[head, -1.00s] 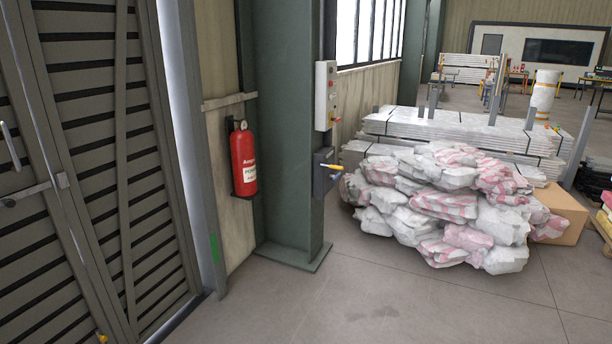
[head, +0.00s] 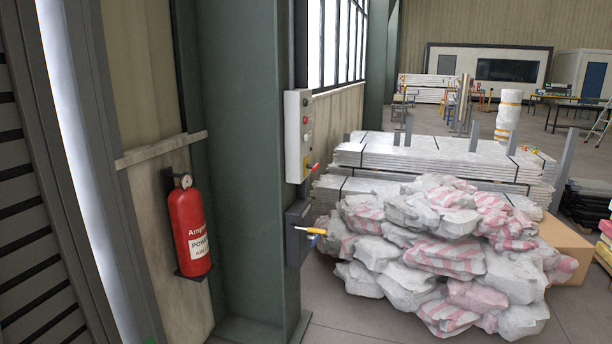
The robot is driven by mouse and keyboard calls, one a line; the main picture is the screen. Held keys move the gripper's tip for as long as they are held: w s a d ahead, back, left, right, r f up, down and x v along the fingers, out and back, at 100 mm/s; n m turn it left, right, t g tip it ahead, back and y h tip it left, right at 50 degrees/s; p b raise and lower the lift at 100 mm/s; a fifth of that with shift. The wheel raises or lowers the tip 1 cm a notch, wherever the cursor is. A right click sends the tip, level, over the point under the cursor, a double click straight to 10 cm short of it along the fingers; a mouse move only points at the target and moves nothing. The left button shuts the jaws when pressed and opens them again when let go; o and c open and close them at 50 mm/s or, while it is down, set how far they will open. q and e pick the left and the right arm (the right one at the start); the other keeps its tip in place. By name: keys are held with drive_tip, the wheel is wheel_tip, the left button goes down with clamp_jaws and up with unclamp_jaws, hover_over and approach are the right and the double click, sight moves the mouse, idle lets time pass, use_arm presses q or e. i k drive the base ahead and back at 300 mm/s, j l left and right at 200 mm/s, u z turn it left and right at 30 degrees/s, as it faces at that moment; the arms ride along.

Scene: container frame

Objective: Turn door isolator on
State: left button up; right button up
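A light grey control box (head: 297,136) with several buttons is mounted on the side of the green steel column (head: 238,170). A red handle (head: 313,168) sticks out at its lower end. Neither of my grippers is in view.
A red fire extinguisher (head: 190,228) hangs on the wall left of the column. A slatted door (head: 30,230) is at the far left. A heap of white and pink sacks (head: 440,250) lies right of the column, before stacked panels (head: 430,160). Little bare floor shows.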

sight(312, 167)
drive_tip(key=i, duration=0.95)
drive_tip(key=l+z, duration=0.05)
